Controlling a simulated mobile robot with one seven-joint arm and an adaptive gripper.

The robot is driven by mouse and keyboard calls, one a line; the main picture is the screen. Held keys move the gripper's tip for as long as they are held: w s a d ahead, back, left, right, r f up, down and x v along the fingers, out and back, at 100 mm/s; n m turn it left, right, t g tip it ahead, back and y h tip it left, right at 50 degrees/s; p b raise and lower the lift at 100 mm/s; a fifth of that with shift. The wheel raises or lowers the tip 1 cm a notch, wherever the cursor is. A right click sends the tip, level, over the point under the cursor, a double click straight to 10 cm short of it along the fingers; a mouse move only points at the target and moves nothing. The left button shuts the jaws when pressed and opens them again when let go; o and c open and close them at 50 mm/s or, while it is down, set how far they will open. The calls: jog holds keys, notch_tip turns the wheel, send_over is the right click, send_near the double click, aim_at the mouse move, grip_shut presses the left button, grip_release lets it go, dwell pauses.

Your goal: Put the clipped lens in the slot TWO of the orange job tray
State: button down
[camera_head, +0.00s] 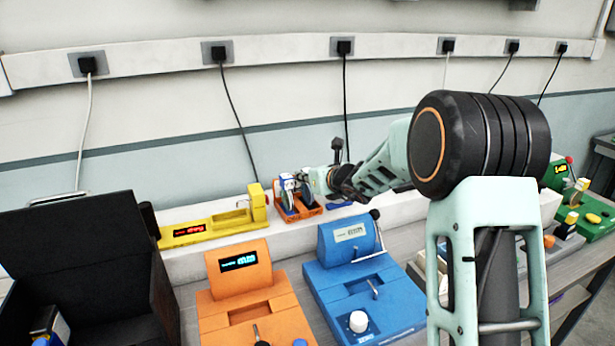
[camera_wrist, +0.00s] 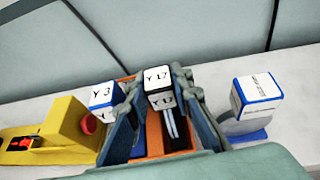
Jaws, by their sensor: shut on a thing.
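My gripper (camera_wrist: 160,98) is shut on a black-and-white block marked Y 17 (camera_wrist: 158,80), which sits between its two fingers in the wrist view. I take this as the clipped lens; its lower part is partly hidden. The orange job tray (camera_wrist: 154,143) is directly below and around it. Whether the block touches the tray floor, and the slot numbers, cannot be told. A blue-and-white block marked Y 3 (camera_wrist: 104,95) stands left of the left finger. In the head view my gripper (camera_head: 306,184) is over the orange tray (camera_head: 300,213) on the back ledge.
A yellow device (camera_head: 212,225) stands left of the tray, close to it in the wrist view (camera_wrist: 62,125). A white-and-blue piece (camera_wrist: 257,95) stands to the right. An orange device (camera_head: 240,285) and a blue device (camera_head: 360,285) stand in front, with a black box (camera_head: 85,245) at left.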

jog(key=shift+f, duration=0.1)
jog(key=c, duration=1.7)
grip_release()
jog(key=v, duration=1.2)
jog(key=shift+r+b, duration=0.25)
jog(key=shift+b, duration=0.05)
